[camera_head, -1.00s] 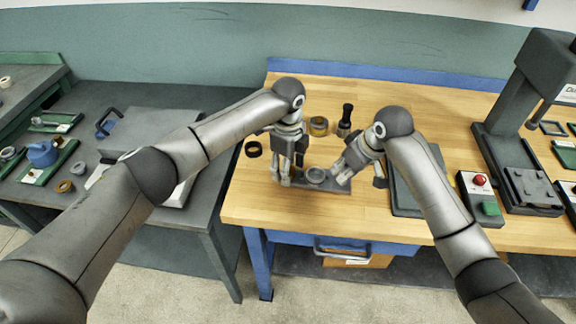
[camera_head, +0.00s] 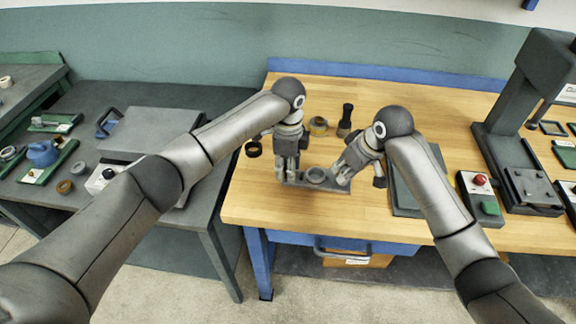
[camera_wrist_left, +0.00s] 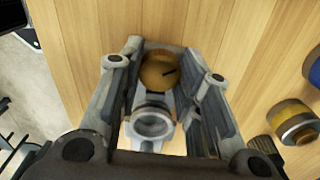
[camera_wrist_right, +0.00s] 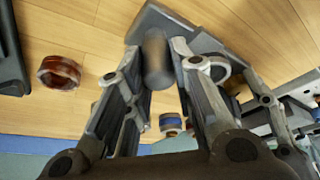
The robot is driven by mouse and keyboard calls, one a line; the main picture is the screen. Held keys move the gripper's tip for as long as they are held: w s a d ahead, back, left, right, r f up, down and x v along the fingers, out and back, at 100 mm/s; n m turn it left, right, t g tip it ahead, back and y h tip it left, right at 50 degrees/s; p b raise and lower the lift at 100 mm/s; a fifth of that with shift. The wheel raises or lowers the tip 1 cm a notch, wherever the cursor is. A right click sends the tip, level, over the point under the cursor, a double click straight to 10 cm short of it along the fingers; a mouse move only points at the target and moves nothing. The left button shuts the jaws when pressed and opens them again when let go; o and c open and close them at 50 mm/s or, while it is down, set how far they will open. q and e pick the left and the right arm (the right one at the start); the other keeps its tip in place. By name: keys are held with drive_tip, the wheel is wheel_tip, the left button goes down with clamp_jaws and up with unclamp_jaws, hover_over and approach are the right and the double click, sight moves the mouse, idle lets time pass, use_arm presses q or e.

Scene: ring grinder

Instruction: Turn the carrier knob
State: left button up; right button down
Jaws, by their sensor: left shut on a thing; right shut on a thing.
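The carrier is a flat grey plate (camera_head: 330,187) on the wooden table, with a grey ring (camera_head: 316,175) at its middle; the ring also shows in the left wrist view (camera_wrist_left: 153,122). A brass-coloured round knob (camera_wrist_left: 160,70) with a dark line mark sits at one end of it. My left gripper (camera_head: 287,178) is shut around the knob, pointing down. In the right wrist view a grey cylindrical post (camera_wrist_right: 157,62) stands at the other end of the carrier. My right gripper (camera_head: 344,176) is shut on this post, tilted. The head view hides the knob and post behind the fingers.
A control box with a red button (camera_head: 480,180) and a grey press (camera_head: 525,130) are at right. The table's front edge is close.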

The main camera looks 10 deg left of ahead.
use_arm(q)
drive_tip(key=shift+n, duration=1.2)
drive_tip(key=o, duration=1)
drive_tip(key=shift+o, duration=0.2)
drive_tip(key=shift+r, duration=0.15)
wheel_tip(320, 180, up, 12)
